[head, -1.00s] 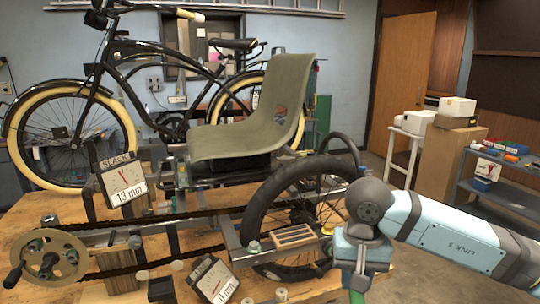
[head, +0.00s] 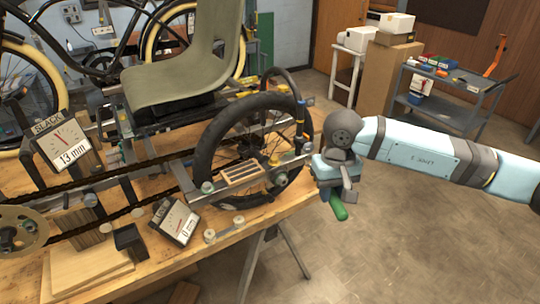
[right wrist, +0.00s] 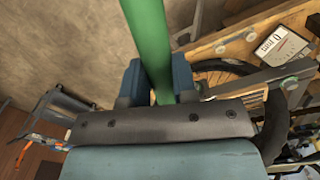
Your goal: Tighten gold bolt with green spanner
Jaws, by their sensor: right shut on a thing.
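My right gripper (head: 337,190) is shut on the green spanner (head: 338,208), off the right front edge of the bench, to the right of the black wheel (head: 205,155). The green handle also shows in the right wrist view (right wrist: 148,40), between the two blue fingers (right wrist: 158,85). The spanner's working end cannot be made out. Several bolt heads show on the metal bar by the wheel, one at its left end (head: 207,187) and one farther right (head: 280,179). I cannot tell which bolt is gold. The spanner is apart from them. My left gripper is not in view.
The wooden bench (head: 100,268) carries the trike frame, its seat (head: 185,62), a chain and two slack gauges, one reading 13 mm (head: 66,148) and one lower (head: 174,220). A grey cart (head: 440,95) stands at the back right. The floor right of the bench is clear.

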